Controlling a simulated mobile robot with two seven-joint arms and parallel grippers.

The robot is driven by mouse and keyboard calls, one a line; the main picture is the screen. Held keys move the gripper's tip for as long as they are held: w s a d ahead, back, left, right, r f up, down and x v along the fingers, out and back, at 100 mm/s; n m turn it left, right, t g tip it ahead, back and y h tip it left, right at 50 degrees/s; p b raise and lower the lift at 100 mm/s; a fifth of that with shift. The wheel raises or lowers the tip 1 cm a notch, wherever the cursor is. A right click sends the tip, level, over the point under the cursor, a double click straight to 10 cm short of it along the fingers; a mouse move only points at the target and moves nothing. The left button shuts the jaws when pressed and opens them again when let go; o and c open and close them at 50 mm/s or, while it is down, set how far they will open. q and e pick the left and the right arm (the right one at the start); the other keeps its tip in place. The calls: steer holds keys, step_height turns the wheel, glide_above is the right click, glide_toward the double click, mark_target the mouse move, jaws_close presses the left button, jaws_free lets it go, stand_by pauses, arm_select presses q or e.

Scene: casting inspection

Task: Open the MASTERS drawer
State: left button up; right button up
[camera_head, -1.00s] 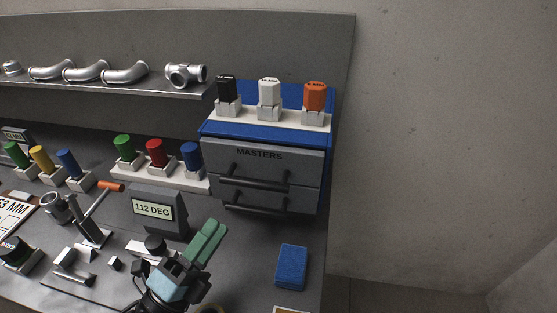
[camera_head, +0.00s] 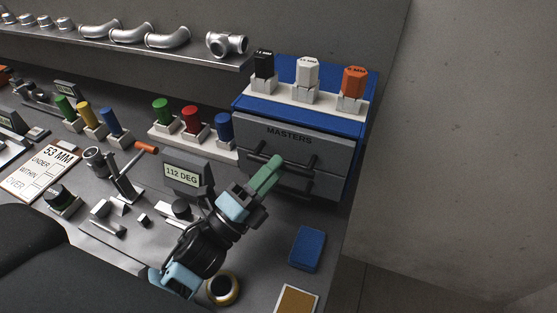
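The grey MASTERS drawer (camera_head: 338,151) is the upper one in a blue cabinet (camera_head: 301,115) at the back right of the bench. Its front looks flush with the cabinet, so it appears closed. A dark bar handle (camera_head: 310,163) crosses its front. My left gripper (camera_head: 266,170) comes up from the lower left, with its green fingertips at the left part of this handle. The fingers overlap each other in this view, so whether they are open or gripping the bar cannot be told. My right gripper is not in view.
A second drawer (camera_head: 328,186) with its own handle lies below. Black, white and orange masters stand on the cabinet top. A 112 DEG display (camera_head: 184,176) stands left of my gripper. A blue block (camera_head: 307,248) lies on the bench in front of the cabinet.

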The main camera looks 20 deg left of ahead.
arm_select(q)
steer(key=shift+x, duration=1.1)
jaws_close()
